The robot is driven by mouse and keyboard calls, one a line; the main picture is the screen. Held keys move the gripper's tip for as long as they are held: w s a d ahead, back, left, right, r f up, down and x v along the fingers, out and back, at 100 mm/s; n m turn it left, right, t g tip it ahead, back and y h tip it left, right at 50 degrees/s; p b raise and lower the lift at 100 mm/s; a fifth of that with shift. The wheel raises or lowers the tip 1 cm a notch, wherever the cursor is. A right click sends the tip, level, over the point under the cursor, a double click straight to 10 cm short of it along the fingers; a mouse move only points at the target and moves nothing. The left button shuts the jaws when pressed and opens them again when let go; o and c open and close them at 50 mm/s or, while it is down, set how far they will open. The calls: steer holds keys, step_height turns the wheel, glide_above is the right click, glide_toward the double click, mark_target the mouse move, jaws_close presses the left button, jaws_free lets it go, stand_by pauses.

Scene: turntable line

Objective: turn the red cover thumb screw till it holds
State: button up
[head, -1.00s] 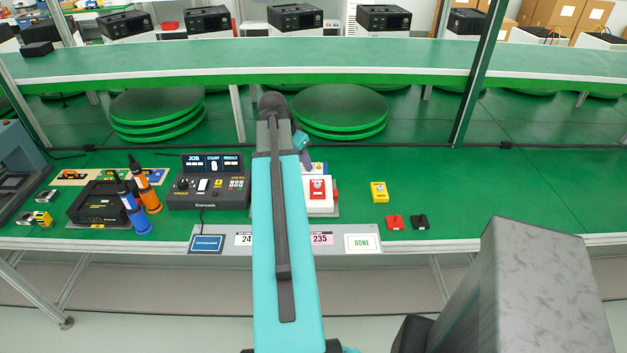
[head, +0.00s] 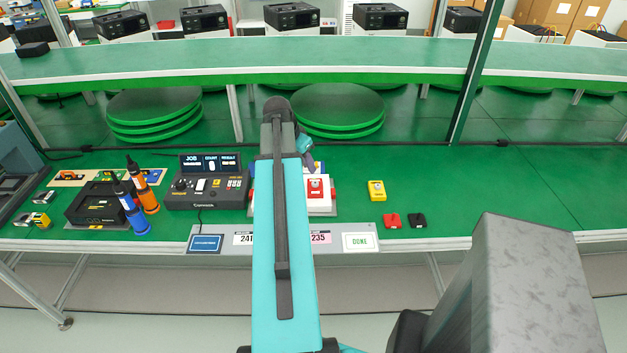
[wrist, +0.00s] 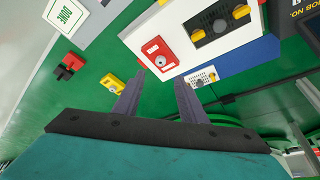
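The red cover (head: 315,188) sits on a white unit (head: 321,210) right of the arm in the head view. The red cover (wrist: 150,48) also shows in the wrist view, with a round grey thumb screw (wrist: 160,61) on it. My gripper (wrist: 160,80) is open and empty, its two grey fingers apart. In the picture the fingertips lie just below the screw, and neither appears to touch it. In the head view my arm hides part of the unit, and the fingers are hard to make out.
Beside the red cover is a dark panel with yellow knobs (wrist: 241,11). A yellow block (head: 376,190), a loose red piece (head: 392,220) and a black piece (head: 417,220) lie right of the unit. A control box (head: 207,190) stands left. Green bench is clear at far right.

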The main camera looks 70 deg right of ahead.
mark_target(315, 183)
steer(key=shift+p+x, duration=1.45)
steer(key=shift+x, duration=4.15)
steer(key=c, duration=0.9)
steer(key=shift+a, duration=0.35)
jaws_close()
steer(key=shift+d, duration=0.4)
